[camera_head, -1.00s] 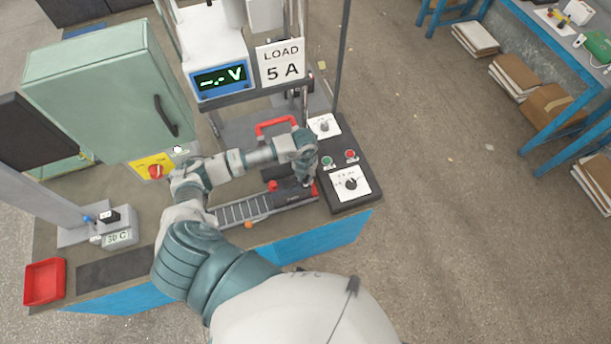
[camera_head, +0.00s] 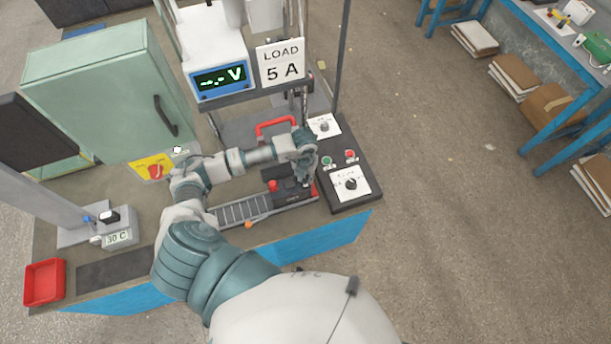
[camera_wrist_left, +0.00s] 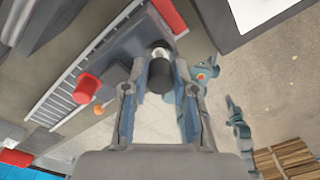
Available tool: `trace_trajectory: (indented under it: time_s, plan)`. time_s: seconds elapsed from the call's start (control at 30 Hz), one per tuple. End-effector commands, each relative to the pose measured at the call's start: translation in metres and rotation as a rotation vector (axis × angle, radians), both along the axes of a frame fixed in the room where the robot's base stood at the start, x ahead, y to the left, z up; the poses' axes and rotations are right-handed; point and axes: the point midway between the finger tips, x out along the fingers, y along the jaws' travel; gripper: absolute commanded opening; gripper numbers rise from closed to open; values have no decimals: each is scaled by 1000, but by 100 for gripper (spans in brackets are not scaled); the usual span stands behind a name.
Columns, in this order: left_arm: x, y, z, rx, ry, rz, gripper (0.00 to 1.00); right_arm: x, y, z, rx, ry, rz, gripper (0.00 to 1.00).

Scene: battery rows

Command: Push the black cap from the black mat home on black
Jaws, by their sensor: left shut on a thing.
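My left gripper (camera_head: 305,181) is over the right end of the dark battery (camera_head: 290,194) in the head view. In the left wrist view its fingers (camera_wrist_left: 160,95) are shut on the black cap (camera_wrist_left: 160,75), a short dark cylinder. The cap lines up with a silvery terminal post (camera_wrist_left: 160,52), part of which shows beyond it; I cannot tell whether the cap is around the post. A red cap (camera_wrist_left: 88,88) sits on the battery's other end. The dark mat (camera_head: 115,269) at the bench's front left looks bare.
The battery lies in a slatted tray (camera_head: 243,211). A control panel (camera_head: 350,184) with knobs and buttons stands close to its right. A red handle (camera_head: 276,124) is behind. The green cabinet (camera_head: 100,95) and the red bin (camera_head: 45,281) are at the left.

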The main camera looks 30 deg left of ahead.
Motion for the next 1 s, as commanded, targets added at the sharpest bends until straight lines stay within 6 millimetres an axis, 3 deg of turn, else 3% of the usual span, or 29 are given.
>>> trace_trajectory:
  time_s: [1.0]
  plan:
    - [0, 0, -12, 0, 0, 0, 12, 0, 0, -10, 0, 1, 0, 0]
